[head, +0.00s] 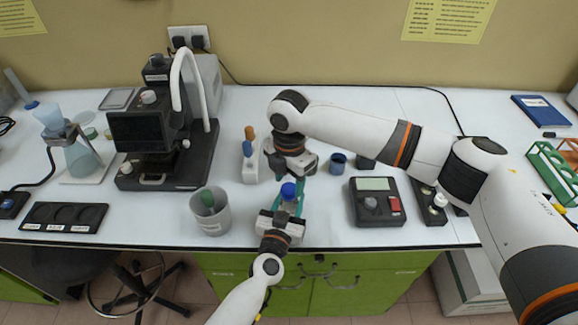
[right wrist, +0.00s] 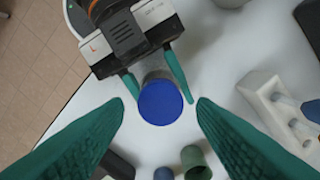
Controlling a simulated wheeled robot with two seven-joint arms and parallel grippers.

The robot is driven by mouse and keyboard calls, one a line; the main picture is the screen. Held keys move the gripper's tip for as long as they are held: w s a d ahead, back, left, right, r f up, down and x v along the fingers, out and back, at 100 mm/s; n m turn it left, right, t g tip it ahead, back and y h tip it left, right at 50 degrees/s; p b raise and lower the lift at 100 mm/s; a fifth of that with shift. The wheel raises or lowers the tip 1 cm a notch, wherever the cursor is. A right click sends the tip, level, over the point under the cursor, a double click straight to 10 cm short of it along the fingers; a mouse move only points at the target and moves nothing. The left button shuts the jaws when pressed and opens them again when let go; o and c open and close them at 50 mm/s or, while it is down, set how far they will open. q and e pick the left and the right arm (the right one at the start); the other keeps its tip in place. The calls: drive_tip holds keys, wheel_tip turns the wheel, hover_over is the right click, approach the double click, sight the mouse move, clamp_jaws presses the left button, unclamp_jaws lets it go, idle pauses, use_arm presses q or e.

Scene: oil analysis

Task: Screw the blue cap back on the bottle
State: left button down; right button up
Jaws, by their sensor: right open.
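The bottle (head: 287,206) stands upright near the table's front edge, with the blue cap (head: 288,190) on top. In the right wrist view the cap (right wrist: 160,104) is seen from above and hides most of the bottle (right wrist: 157,77). I cannot tell how tightly it is threaded. My left gripper (head: 282,212) is shut on the bottle's body from the front, one teal finger on each side. My right gripper (head: 290,178) is open and points down over the cap. In the right wrist view its green fingers lie either side of the cap, with gaps.
A grey beaker (head: 209,216) with a green item stands left of the bottle. A white rack (head: 249,168) is behind left, a blue cup (head: 338,163) behind right. A dark scale-like device (head: 377,203) is at right, a black microscope-like instrument (head: 150,130) at left.

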drive_tip(key=shift+f, duration=1.1)
drive_tip(key=c, duration=1)
drive_tip(key=m, duration=0.3)
drive_tip(key=shift+m, duration=0.4)
drive_tip(key=m, duration=0.4)
drive_tip(key=shift+m, duration=0.3)
drive_tip(key=o, duration=1.2)
drive_tip(key=shift+r, duration=0.1)
wheel_tip(320, 180, up, 12)
drive_tip(key=shift+f, duration=0.1)
